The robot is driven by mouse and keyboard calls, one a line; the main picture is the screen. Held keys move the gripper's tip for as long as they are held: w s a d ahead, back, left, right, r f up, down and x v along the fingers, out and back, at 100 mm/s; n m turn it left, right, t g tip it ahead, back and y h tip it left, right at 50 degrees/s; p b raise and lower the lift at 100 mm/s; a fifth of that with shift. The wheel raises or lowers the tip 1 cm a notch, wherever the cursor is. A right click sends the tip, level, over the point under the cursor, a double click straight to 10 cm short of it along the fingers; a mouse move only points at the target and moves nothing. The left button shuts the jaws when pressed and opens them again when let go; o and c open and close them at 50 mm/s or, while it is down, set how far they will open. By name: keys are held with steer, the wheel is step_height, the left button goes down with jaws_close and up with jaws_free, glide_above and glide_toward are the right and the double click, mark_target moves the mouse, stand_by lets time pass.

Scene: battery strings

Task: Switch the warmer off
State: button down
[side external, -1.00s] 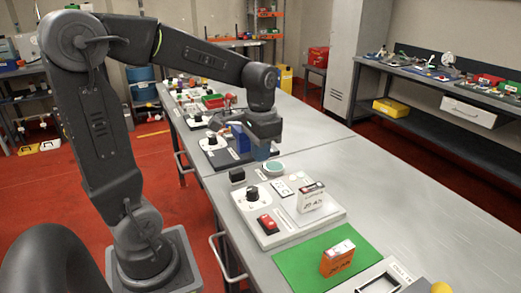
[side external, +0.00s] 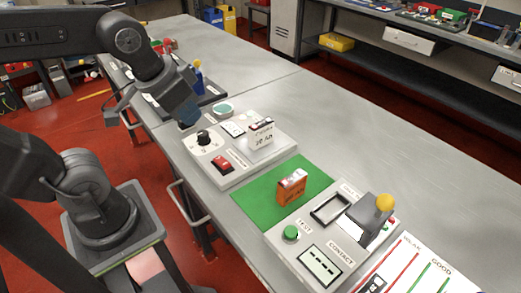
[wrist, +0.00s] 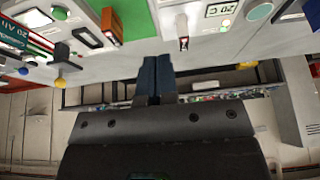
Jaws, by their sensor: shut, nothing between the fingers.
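The warmer is a light grey box (side external: 238,172) on the bench in the side view. It carries a red rocker switch (side external: 222,163) near its front left, a black dial (side external: 203,138), a round green pad (side external: 222,110) and a standing white pack (side external: 262,137). I cannot read the switch position. My gripper (side external: 187,118) is shut and empty, with blue fingertips, near the warmer's far left corner and behind the dial. The wrist view shows the fingertips (wrist: 157,76) together, with the warmer's 20 C display (wrist: 220,9) at the top edge; the switch is not clear there.
A green mat (side external: 250,198) with an orange pack (side external: 291,187) lies in front of the warmer. A tester (side external: 290,258) with a green button and a yellow-knobbed lever stands nearer. More equipment lies behind my gripper. The bench to the right is clear.

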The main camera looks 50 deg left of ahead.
mark_target(222, 161)
steer(key=c, duration=1.8)
jaws_free()
steer(key=shift+s+d, duration=0.35)
steer(key=shift+s, duration=0.1)
steer(key=shift+o, duration=0.6)
steer(key=o, duration=0.6)
steer(key=w+a+f+n+g+h, duration=0.1)
steer(key=w+a+f+n+g, duration=0.1)
steer(key=n, duration=0.7)
steer(key=w+a+g, duration=0.1)
steer(key=w+a, duration=0.1)
steer(key=shift+w+a+f, duration=0.25)
steer(key=shift+w+f, duration=0.1)
steer(key=shift+o, duration=0.8)
steer(key=w+a+f+n+g+h, duration=0.2)
steer(key=w+a+f+n+h, duration=0.1)
steer(key=a+n, duration=0.3)
steer(key=n, duration=0.2)
steer(key=shift+w+f+n+h, duration=0.25)
steer(key=shift+w+n+h, duration=0.05)
steer(key=shift+n, duration=0.1)
steer(key=x, duration=1.3)
steer(key=shift+d+f, duration=0.1)
steer(key=shift+f, duration=0.25)
